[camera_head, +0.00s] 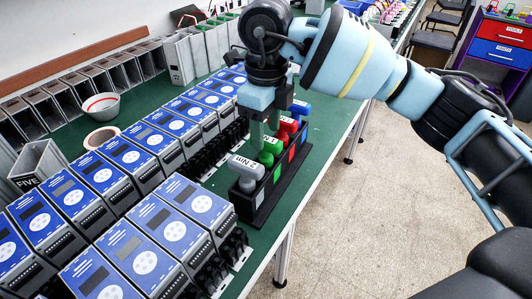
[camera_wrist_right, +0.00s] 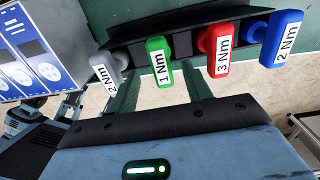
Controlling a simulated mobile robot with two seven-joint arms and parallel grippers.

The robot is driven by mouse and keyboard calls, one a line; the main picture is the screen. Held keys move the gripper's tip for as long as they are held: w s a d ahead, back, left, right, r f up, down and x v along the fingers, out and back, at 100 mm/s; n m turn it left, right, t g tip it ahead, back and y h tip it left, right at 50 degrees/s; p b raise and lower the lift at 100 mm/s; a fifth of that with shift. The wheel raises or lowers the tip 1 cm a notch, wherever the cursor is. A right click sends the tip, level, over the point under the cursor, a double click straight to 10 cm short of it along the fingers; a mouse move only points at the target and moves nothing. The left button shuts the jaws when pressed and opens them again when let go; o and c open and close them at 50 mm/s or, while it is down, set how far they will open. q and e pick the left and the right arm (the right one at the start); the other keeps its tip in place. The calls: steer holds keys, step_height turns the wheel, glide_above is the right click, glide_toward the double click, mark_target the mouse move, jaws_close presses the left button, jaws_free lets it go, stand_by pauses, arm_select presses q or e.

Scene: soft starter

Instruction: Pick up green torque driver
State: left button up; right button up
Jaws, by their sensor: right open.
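The green torque driver (camera_head: 269,151) labelled 1 Nm stands in a black rack (camera_head: 271,195), between a grey driver (camera_head: 248,172) and a red driver (camera_head: 288,127). A blue driver (camera_head: 300,108) stands at the rack's far end. My right gripper (camera_head: 265,132) is over the green driver, its fingers pointing down, open and empty. In the right wrist view, the green driver (camera_wrist_right: 159,62) shows between and just beyond the tips of the open gripper (camera_wrist_right: 162,80). Contact cannot be told. The gripper partly covers the driver in the head view. My left gripper is out of view.
Rows of blue-faced soft starters (camera_head: 125,155) fill the green table (camera_head: 330,115) left of the rack. The table's right edge runs close beside the rack, with open floor beyond.

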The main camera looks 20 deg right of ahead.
mark_target(266, 138)
step_height(266, 138, down, 5)
steer(key=shift+w, duration=0.1)
steer(key=c, duration=1.1)
steer(key=shift+o, duration=0.2)
steer(key=shift+r, duration=0.2)
